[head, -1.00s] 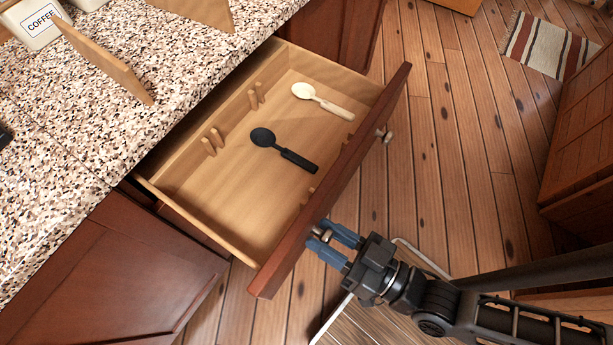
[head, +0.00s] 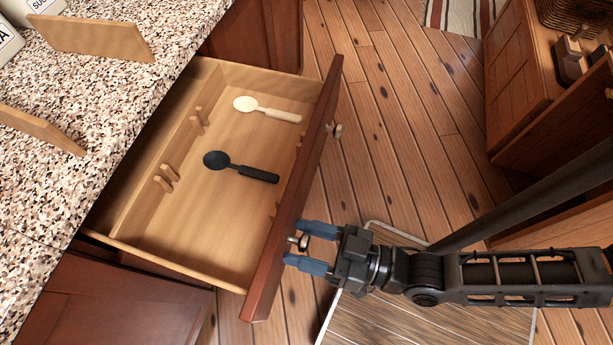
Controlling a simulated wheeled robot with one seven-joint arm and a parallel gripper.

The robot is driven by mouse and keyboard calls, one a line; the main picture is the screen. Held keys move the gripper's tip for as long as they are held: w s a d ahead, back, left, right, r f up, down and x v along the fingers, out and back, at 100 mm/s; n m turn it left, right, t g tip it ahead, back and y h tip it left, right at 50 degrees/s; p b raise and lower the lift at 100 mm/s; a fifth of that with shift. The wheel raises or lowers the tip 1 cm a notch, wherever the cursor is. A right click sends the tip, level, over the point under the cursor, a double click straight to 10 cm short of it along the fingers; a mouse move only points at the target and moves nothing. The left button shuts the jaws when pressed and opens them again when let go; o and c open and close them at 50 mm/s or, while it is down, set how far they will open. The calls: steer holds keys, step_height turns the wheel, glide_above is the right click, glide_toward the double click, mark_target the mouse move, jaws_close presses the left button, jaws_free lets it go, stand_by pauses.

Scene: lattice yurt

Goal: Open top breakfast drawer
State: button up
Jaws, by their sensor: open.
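The top drawer (head: 215,215) is pulled well out from under the counter, showing its pale wooden inside. Its dark red-brown front (head: 293,200) has two round metal knobs. A cream spoon (head: 267,109) and a black spoon (head: 241,167) lie inside it, apart from each other. My gripper (head: 299,246) is at the drawer front, its blue fingers open on either side of the nearer knob (head: 297,241). I cannot tell whether the fingers touch the knob. The farther knob (head: 335,130) is free.
The speckled counter (head: 95,110) fills the left, with wooden boards (head: 100,38) and canisters on it. A wooden cabinet (head: 525,75) stands at the right, with a basket and dark items. Plank floor (head: 400,130) between is clear. A striped rug (head: 460,15) lies at the back.

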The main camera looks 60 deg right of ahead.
steer(key=s+d+b, duration=0.1)
steer(key=s, duration=0.6)
steer(key=shift+s, duration=0.35)
steer(key=shift+d, duration=0.1)
